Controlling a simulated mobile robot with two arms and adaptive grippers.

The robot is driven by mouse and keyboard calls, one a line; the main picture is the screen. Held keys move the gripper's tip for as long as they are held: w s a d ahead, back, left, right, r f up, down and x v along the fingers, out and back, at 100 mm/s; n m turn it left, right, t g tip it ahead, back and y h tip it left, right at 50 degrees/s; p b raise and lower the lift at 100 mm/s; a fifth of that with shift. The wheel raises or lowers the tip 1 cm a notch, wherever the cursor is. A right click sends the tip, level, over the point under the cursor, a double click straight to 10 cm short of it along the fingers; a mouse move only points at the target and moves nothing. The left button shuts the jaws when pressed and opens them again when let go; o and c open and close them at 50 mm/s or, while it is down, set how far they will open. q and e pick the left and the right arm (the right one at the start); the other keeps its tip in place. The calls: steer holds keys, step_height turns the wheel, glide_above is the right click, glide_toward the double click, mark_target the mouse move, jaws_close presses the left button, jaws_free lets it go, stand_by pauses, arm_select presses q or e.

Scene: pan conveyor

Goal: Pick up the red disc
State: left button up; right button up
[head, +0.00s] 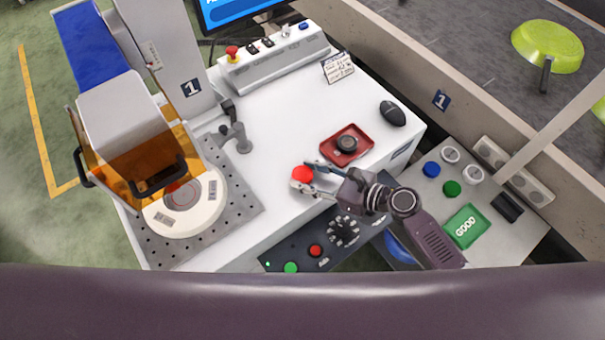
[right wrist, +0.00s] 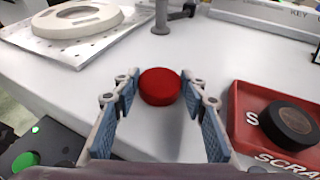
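The red disc (head: 302,174) lies on the white table top near its front edge. My right gripper (head: 306,177) is at the disc, with its fingers spread on either side of it. In the right wrist view the red disc (right wrist: 159,86) sits between the two blue-padded fingertips (right wrist: 160,92). A gap shows between the disc and each finger, so the gripper is open and not holding it. My left gripper is not in view.
A red scrap tray (head: 328,153) holding a dark disc (head: 347,144) stands just right of the gripper. A black mouse (head: 393,113) lies farther right. A machine with a round fixture (head: 205,217) stands left. A button panel (head: 330,243) is in front.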

steer(key=c, duration=0.6)
steer(key=shift+r, duration=0.15)
